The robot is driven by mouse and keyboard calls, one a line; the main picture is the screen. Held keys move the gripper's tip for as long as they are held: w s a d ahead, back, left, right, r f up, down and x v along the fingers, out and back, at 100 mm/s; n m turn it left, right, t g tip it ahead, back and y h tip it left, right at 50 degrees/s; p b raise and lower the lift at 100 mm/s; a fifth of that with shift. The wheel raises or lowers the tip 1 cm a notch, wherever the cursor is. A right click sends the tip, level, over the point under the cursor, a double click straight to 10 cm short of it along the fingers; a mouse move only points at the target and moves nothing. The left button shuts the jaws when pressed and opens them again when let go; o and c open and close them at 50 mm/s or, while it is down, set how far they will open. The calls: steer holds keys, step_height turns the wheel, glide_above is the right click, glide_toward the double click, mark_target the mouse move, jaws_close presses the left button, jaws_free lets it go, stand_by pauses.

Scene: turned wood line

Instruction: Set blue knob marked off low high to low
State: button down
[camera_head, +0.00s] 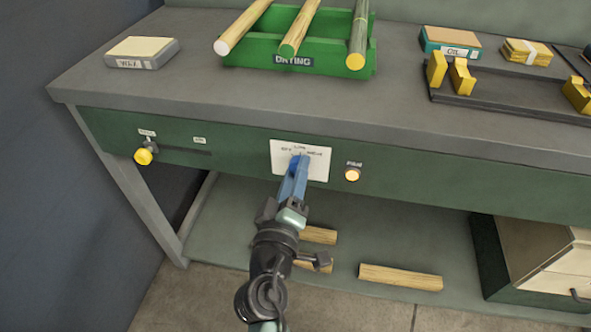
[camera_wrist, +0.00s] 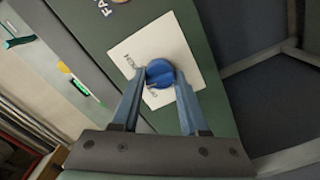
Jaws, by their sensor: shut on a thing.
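The blue knob (camera_wrist: 160,73) sits on a white label plate (camera_head: 315,163) on the green front panel of the bench. In the head view the knob is mostly hidden behind my blue fingers, and the plate's lettering is small. My gripper (camera_head: 298,165) reaches up to the plate from below. In the wrist view my gripper (camera_wrist: 166,85) has its two fingers on either side of the knob, shut on it. The plate (camera_wrist: 190,62) shows there at a tilt, with partly readable lettering. I cannot tell which mark the knob points to.
An amber pilot light (camera_head: 352,174) is right of the plate. A yellow knob (camera_head: 143,156) sits at the panel's left end. A green drying rack (camera_head: 300,52) with turned rods stands on the bench top (camera_head: 200,85). Wood pieces (camera_head: 400,277) lie on the lower shelf.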

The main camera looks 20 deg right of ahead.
steer(key=shift+n, duration=0.8)
steer(key=shift+c, duration=2.1)
jaws_free()
steer(key=v, duration=1.3)
